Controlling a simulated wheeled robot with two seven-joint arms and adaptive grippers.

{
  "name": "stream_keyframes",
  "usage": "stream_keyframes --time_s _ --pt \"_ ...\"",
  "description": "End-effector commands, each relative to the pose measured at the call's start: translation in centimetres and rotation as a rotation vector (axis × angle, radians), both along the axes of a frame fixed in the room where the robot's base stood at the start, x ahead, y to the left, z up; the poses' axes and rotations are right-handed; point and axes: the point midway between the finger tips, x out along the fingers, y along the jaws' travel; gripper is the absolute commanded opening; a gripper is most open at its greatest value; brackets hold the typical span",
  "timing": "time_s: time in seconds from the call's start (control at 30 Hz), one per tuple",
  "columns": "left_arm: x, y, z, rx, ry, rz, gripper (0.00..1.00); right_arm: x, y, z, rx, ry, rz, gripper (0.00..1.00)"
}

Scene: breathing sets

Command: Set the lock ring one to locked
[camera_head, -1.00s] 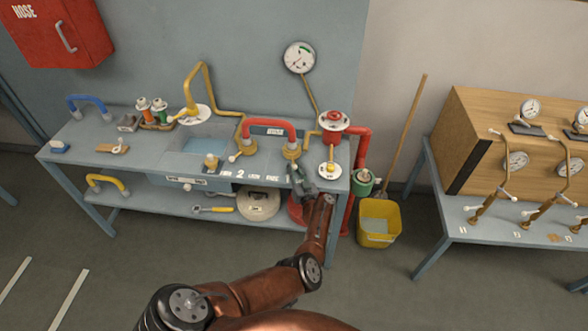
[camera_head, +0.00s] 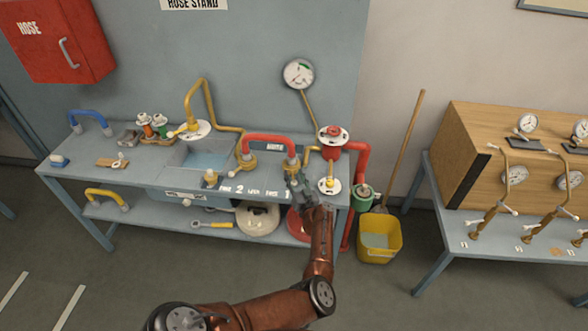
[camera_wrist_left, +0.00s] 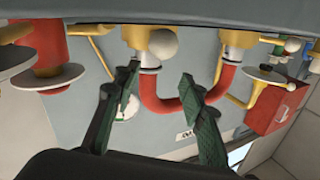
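A red hose (camera_head: 270,139) arches between two brass couplings on the bench. The right coupling (camera_head: 291,164) stands behind the printed 1 and appears to carry lock ring one; the left coupling (camera_head: 248,162) stands behind the 2. In the left wrist view, which looks inverted, the near coupling (camera_wrist_left: 150,42) has a white ball-ended handle (camera_wrist_left: 163,44). The ring's marking is too small to read. My right gripper is not in view.
A red valve post (camera_head: 332,140) and a small white disc with a yellow stem (camera_head: 329,185) stand close right of my left gripper. A sink (camera_head: 205,155) lies left. A yellow bucket (camera_head: 379,238) stands on the floor right of the bench (camera_head: 150,182).

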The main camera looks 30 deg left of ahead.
Motion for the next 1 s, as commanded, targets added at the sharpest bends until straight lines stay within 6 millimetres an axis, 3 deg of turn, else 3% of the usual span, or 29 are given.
stream_keyframes --time_s 0.1,0.3,0.7,0.77,0.87,1.0 --pt "0.0 -0.1 2.2 -0.002 -0.005 0.002 0.38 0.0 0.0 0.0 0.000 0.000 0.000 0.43" --pt "0.0 0.0 4.6 -0.002 -0.002 0.001 0.38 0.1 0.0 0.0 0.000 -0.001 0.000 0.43" --pt "-0.1 0.1 5.4 0.000 0.001 0.000 0.38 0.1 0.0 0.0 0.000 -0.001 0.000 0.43" --pt "-0.1 0.1 5.4 0.001 0.002 0.000 0.34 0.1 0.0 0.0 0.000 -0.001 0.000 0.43" --pt "-0.6 1.2 5.2 0.011 0.001 -0.011 0.27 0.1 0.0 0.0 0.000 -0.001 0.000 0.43" --pt "-2.4 4.7 4.9 0.050 -0.001 -0.082 0.18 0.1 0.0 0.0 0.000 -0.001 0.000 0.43"
